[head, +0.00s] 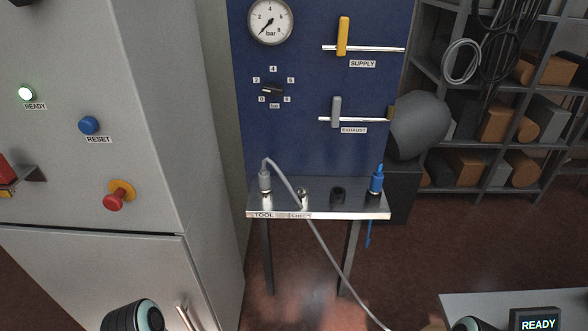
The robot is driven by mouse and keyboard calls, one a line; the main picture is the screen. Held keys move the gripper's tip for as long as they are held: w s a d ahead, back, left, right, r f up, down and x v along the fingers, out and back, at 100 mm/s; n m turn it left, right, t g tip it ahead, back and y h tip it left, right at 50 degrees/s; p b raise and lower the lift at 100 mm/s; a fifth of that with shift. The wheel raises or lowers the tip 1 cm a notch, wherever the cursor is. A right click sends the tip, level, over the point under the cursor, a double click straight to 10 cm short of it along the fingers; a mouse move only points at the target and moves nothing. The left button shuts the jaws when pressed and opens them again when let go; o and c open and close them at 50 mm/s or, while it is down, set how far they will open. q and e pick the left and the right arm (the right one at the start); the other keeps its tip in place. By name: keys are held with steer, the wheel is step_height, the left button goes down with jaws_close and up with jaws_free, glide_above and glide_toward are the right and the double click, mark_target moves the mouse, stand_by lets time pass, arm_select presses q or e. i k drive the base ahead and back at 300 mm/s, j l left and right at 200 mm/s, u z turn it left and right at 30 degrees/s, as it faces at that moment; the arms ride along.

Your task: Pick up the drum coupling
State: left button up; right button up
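No label names a drum coupling, so I cannot tell which fitting it is. A grey coupling (264,180) stands upright at the left end of the metal shelf (318,209), above the label TOOL. A grey hose (322,243) leaves its top and runs down to the bottom edge. A blue coupling (376,180) stands upright at the shelf's right end, with a blue line hanging below. Dark rounded parts of my arms show at the bottom edge; neither gripper's fingertips can be seen.
The blue panel (310,130) behind the shelf carries a gauge (270,21), a yellow SUPPLY lever (343,36) and a grey EXHAUST lever (336,111). A grey cabinet (130,150) stands close on the left. A pale table (495,303) with a READY display is at bottom right.

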mark_target(265, 186)
steer(key=i+l, duration=0.1)
steer(key=i+l+u, duration=0.1)
steer(key=u, duration=0.25)
steer(key=i+l+u, duration=0.2)
steer(key=u, duration=0.15)
steer(key=i, duration=0.1)
